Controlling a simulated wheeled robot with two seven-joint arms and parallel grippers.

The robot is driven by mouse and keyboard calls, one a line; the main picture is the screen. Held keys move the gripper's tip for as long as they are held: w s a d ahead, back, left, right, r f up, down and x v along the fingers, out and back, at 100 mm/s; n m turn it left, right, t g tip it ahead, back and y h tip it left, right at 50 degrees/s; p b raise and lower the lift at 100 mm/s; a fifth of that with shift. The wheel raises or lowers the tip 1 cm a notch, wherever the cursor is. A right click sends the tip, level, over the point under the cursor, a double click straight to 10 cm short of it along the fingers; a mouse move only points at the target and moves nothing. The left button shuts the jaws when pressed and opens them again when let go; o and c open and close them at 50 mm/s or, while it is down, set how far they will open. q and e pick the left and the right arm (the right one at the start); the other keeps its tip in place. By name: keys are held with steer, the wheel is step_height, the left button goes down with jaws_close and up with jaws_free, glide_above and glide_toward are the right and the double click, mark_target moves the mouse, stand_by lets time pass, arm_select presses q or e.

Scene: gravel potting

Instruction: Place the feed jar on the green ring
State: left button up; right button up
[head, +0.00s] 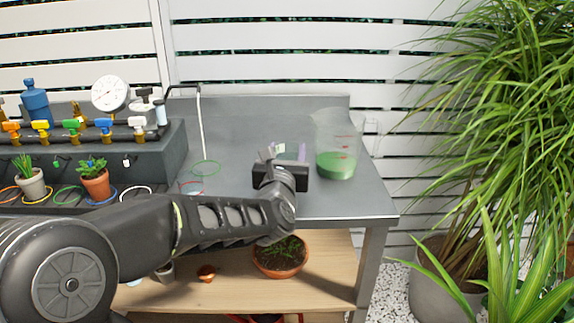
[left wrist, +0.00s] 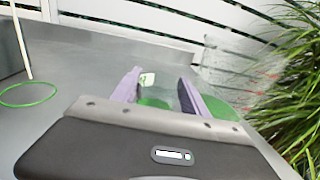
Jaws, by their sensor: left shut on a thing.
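My left gripper (head: 288,157) is over the right part of the grey bench, its fingers pointing away from me. Its two lilac fingers (left wrist: 158,90) are shut on a clear jar with green content and a small white label, the feed jar (left wrist: 154,102). In the head view the gripper hides most of the jar; I cannot tell whether its base touches the bench. The green ring (head: 206,168) lies flat and empty on the bench, left of the gripper; it also shows in the left wrist view (left wrist: 28,94). My right gripper is out of view.
A large clear beaker (head: 337,150) with green liquid stands close right of the gripper. A thin pale tube (head: 202,125) hangs down by the green ring. Left are a valve manifold (head: 75,130), potted plants and coloured rings. The bench between gripper and ring looks clear.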

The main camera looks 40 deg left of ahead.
arm_select(q)
jaws_close()
steer(key=shift+r, duration=0.2)
steer(key=shift+r+p, duration=0.5)
steer(key=shift+r, duration=1.1)
step_height(320, 180, up, 14)
steer(key=p, duration=0.5)
steer(key=shift+r, duration=0.2)
